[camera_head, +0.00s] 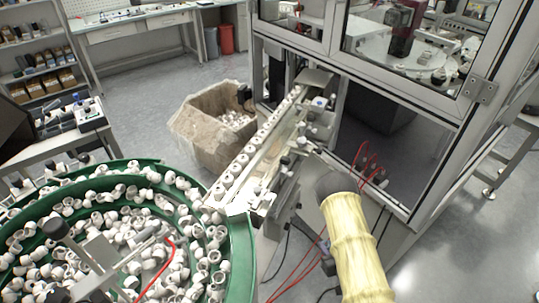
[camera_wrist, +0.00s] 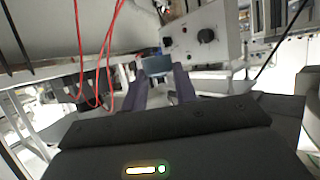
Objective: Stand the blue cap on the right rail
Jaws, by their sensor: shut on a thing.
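My gripper (camera_wrist: 159,74) is shut on a blue-grey cap (camera_wrist: 156,65), held between the two fingertips in the wrist view. Only part of the cap shows there, and its exact tilt is hard to tell. In the head view my yellow-sleeved arm is at the lower right, to the right of the rails, and it hides the gripper and the cap. The left rail carries a row of white caps (camera_head: 238,164). The right rail (camera_head: 266,170) runs beside it, and I see no cap standing on it.
A green bowl feeder (camera_head: 240,262) full of white caps stands at the lower left. A carton (camera_head: 205,145) is left of the rails. A framed machine (camera_head: 425,150) stands at the right. Red cables (camera_head: 366,162) hang near my arm; a grey box with black knobs (camera_wrist: 207,38) shows in the wrist view.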

